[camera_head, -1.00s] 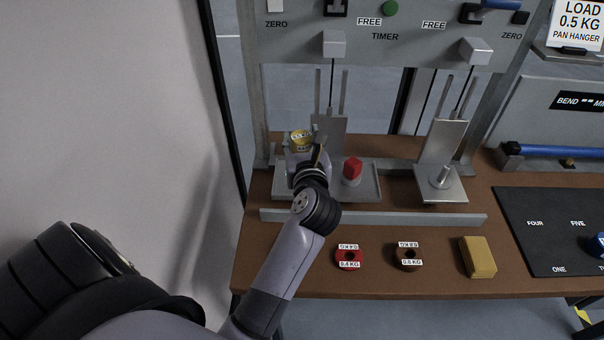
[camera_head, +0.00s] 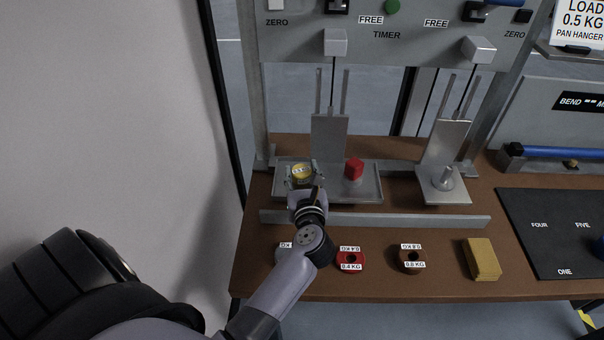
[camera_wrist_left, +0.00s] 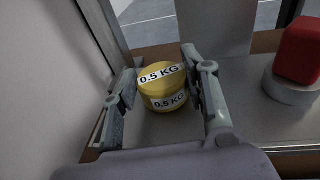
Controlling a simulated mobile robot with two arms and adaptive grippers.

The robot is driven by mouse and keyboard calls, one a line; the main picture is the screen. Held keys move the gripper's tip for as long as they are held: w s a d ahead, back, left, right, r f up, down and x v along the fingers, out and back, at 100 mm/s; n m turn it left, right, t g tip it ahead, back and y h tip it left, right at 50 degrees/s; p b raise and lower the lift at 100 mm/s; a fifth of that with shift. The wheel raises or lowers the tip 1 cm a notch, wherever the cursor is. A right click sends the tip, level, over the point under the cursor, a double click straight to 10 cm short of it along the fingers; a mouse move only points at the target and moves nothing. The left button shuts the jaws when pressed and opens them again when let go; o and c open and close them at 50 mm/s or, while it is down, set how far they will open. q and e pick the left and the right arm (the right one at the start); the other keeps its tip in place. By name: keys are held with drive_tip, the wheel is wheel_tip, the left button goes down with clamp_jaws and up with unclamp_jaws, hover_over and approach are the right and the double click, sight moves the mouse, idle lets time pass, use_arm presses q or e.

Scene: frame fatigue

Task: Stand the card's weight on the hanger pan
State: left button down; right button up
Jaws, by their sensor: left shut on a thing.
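The yellow weight (camera_head: 301,177), labelled 0.5 KG, is between the fingers of my left gripper (camera_head: 301,173). In the left wrist view the weight (camera_wrist_left: 162,92) looks upright, with the fingers (camera_wrist_left: 165,92) shut on its sides. It is at the left part of the left grey pan (camera_head: 368,192); I cannot tell whether it touches the pan. The card (camera_head: 581,22) reads LOAD 0.5 KG, PAN HANGER. The right pan (camera_head: 446,195) carries only a short metal peg. My right gripper is out of view.
A red block on a round base (camera_head: 353,168) stands on the left pan, right of the weight. A red weight (camera_head: 351,263), a brown weight (camera_head: 411,266) and a yellow block (camera_head: 482,259) lie in front of the metal rail (camera_head: 400,221). A pale weight is partly hidden by my arm.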

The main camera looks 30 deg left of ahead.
use_arm(q)
drive_tip(key=shift+f, duration=0.15)
drive_tip(key=c, duration=0.9)
unclamp_jaws()
drive_tip(key=shift+r, duration=0.35)
drive_tip(key=v, duration=0.4)
drive_tip(key=b+v, duration=0.1)
drive_tip(key=v, duration=0.1)
drive_tip(key=shift+s+d+f, duration=0.2)
drive_tip(key=shift+s+d, duration=0.05)
drive_tip(key=shift+s, duration=0.05)
drive_tip(key=shift+s+d+r, duration=0.15)
drive_tip(key=shift+s+d, duration=0.1)
drive_tip(key=shift+s, duration=0.1)
